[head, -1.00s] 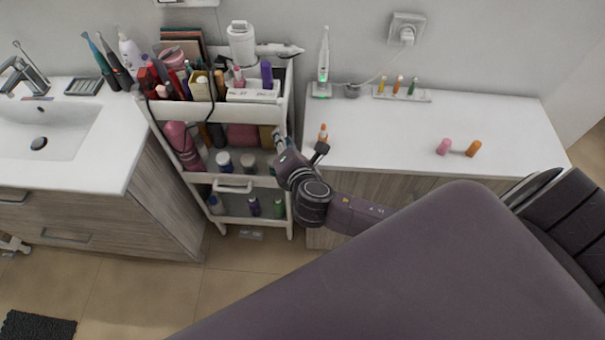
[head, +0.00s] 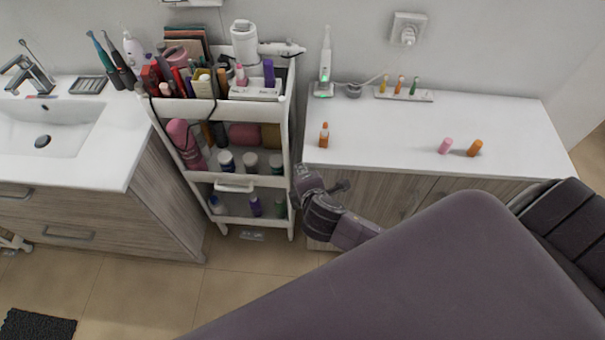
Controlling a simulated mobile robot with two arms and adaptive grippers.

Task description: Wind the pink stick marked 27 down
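A small pink stick (head: 240,75) stands upright in a white holder (head: 262,91) on the cart's top tier, beside a purple stick (head: 268,72). I cannot read any number on it. A short pink piece (head: 445,146) and an orange piece (head: 475,148) stand on the right counter. An orange stick (head: 324,135) stands near that counter's left front edge. My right gripper (head: 340,187) is low in front of the counter, right of the cart and apart from all of these. Its fingers are too small and dark to judge. My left gripper is not in view.
The white cart (head: 288,130) has tiers crowded with bottles and tubes. A charging toothbrush (head: 326,60) and a rack of small coloured items (head: 404,94) stand at the counter's back. The counter's middle is clear. A sink (head: 45,130) is at left.

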